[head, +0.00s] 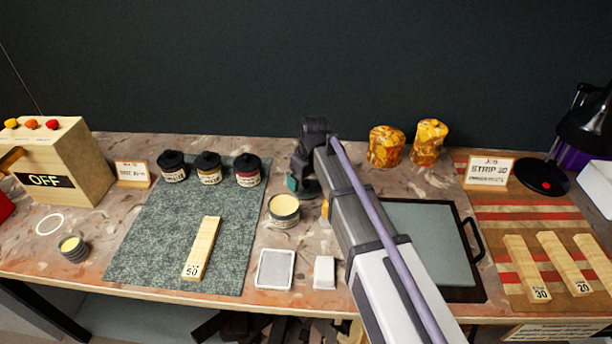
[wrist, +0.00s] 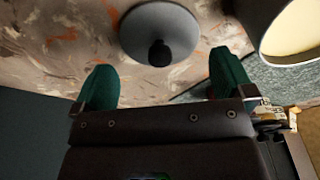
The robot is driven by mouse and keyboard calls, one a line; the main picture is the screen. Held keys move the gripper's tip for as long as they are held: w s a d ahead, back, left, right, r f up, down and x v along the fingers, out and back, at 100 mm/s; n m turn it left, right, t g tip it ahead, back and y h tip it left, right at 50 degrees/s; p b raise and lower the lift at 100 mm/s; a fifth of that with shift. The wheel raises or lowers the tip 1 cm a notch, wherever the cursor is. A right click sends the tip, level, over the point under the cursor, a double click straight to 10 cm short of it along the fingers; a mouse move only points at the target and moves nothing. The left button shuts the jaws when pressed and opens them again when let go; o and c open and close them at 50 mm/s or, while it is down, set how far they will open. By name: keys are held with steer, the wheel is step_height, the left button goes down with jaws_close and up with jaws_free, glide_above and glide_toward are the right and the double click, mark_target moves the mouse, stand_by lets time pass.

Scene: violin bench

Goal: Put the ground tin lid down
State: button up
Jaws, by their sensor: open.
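The ground tin lid (wrist: 158,22) is a grey disc with a dark knob in its middle. In the wrist view it lies on the mottled bench top, knob up, just beyond my fingertips. In the head view it is mostly hidden by my gripper (head: 294,183). My gripper's two green fingers (wrist: 163,75) are spread apart with nothing between them, and the knob is in line with the gap. The open ground tin (head: 284,211), with cream contents, stands just in front of my gripper. Its rim also shows at the right of the wrist view (wrist: 292,35).
A green mat (head: 150,250) with several dark-lidded jars and a wooden strip (head: 202,248) is to the left. A white-grey tray (head: 275,269) and a small white block (head: 324,272) lie in front.

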mark_target(310, 191)
step_height(310, 191, up, 9)
steer(key=s+p, duration=0.1)
steer(key=p, duration=0.6)
steer(key=shift+d, duration=0.45)
steer(key=shift+f, duration=0.15)
steer(key=s+d+m+g+h, duration=0.1)
steer(key=s+d+m, duration=0.7)
steer(key=s+d, duration=1)
steer(key=shift+s, duration=0.95)
steer(key=shift+r+p, duration=0.95)
